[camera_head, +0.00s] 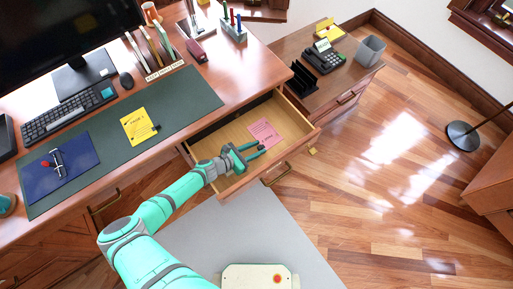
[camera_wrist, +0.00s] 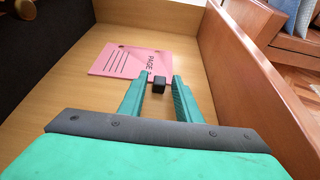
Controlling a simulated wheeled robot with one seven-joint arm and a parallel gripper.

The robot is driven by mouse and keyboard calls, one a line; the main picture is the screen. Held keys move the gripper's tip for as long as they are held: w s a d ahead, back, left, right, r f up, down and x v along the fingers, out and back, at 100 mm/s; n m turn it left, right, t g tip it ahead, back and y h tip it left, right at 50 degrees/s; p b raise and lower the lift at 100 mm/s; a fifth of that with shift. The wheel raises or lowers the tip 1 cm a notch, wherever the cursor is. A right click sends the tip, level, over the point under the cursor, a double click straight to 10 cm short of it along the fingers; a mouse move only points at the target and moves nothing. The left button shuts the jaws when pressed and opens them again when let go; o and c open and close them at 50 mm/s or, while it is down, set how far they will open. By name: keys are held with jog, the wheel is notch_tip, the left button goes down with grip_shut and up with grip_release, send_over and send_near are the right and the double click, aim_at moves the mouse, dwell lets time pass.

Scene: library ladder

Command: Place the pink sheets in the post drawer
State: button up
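The pink sheets (camera_head: 265,133) lie flat in an open wooden drawer (camera_head: 290,113) of the desk, towards its right side. In the wrist view the pink sheets (camera_wrist: 128,60) show lines and the word PAGE; how many sheets there are cannot be told. A small black block (camera_wrist: 159,84), perhaps a clip, sits at their near edge. My gripper (camera_head: 258,147) is inside the drawer, over the near edge of the sheets. In the wrist view my gripper (camera_wrist: 160,80) is open, its fingers either side of the black block with gaps. No drawer label is readable.
A yellow sheet (camera_head: 140,125) with a black clip lies on the green desk mat (camera_head: 90,165). Upright files, a keyboard (camera_head: 68,112) and a blue folder (camera_head: 60,168) are on the desk. A side cabinet with a phone (camera_head: 323,58) stands right.

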jog(key=shift+r, duration=0.1)
jog(key=shift+s+a+r, duration=0.15)
jog(key=shift+a, duration=0.05)
jog(key=v, duration=0.7)
dwell(0.6)
